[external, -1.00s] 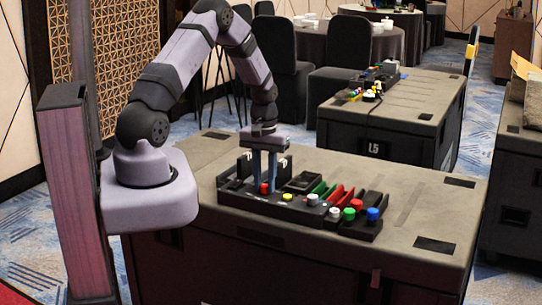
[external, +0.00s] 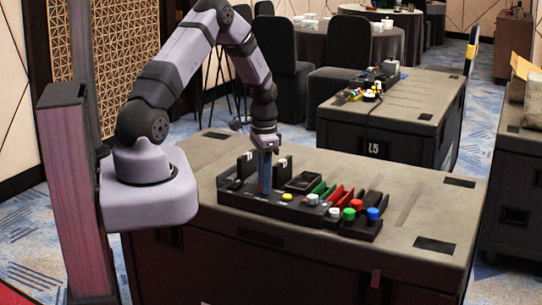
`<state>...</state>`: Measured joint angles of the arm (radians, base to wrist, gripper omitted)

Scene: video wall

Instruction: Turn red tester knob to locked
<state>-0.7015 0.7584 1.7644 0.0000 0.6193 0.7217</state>
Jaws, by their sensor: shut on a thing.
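The black tester board (external: 236,200) lies on the grey case top, in front of my arm's base. My gripper (external: 265,186) points straight down onto the board's left part, at the red tester knob. Its blue fingers line up one behind the other from this side and are shut on the knob. They hide the red knob almost wholly, so its exact angle cannot be seen. A yellow button (external: 287,197) and a white knob (external: 312,199) sit on the board to the right of the fingers.
White, green and blue knobs (external: 372,213) with a red one behind stand at the board's right end. Green and red bins (external: 336,193) lie behind them. Upright black pieces (external: 246,163) stand close behind the gripper. The case top at right (external: 430,205) is clear.

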